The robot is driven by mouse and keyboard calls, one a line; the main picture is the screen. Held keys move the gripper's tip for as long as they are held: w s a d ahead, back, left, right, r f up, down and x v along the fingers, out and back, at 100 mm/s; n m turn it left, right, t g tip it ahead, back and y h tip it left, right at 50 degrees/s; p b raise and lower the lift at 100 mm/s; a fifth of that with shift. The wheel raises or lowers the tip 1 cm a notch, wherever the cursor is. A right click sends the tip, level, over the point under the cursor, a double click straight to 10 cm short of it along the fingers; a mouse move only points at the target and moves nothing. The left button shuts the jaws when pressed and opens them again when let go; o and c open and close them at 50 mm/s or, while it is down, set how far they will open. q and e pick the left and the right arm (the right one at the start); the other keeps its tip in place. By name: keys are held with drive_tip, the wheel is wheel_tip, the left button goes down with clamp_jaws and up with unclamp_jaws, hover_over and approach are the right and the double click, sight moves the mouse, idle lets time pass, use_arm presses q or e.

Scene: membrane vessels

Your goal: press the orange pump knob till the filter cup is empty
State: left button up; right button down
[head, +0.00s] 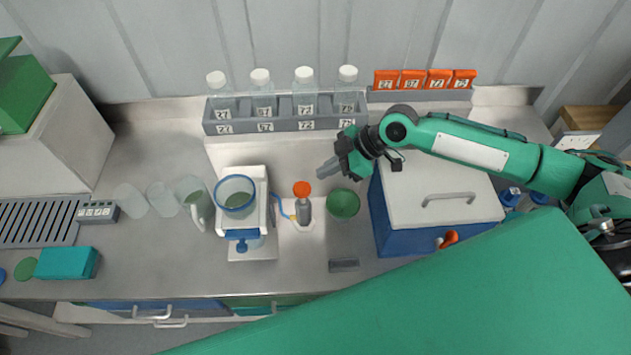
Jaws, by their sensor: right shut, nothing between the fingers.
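The orange pump knob (302,189) tops a small grey pump that stands on a white base, with a blue tube running left from it. The filter cup (236,194), a clear cup with a blue rim, sits on a white stand left of the pump; greenish-grey contents show inside it. My right gripper (323,172) is shut and empty, its fingertips pointing left, close to the knob on its upper right and apart from it. My left gripper is not in view.
A green bowl (343,204) sits right of the pump. A blue box with a white lid (440,205) stands farther right, under my right arm. A grey rack (285,125) of labelled bottles stands behind. A jug (196,200) and clear cups stand left.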

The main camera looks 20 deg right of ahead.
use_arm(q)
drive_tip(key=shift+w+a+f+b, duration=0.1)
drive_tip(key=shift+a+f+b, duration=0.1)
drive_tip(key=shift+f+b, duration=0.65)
use_arm(e)
drive_tip(key=v, duration=0.4)
drive_tip(key=shift+d+r, duration=0.1)
drive_tip(key=shift+r, duration=0.05)
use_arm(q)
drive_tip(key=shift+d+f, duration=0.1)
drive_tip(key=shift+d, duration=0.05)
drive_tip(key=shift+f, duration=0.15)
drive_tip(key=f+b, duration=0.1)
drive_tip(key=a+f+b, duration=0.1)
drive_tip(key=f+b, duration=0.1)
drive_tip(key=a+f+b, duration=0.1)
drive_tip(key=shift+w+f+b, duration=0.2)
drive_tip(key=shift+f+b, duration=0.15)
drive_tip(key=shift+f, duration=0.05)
use_arm(e)
wheel_tip(320, 180, up, 4)
drive_tip(key=shift+s+r, duration=0.15)
drive_tip(key=shift+s, duration=0.05)
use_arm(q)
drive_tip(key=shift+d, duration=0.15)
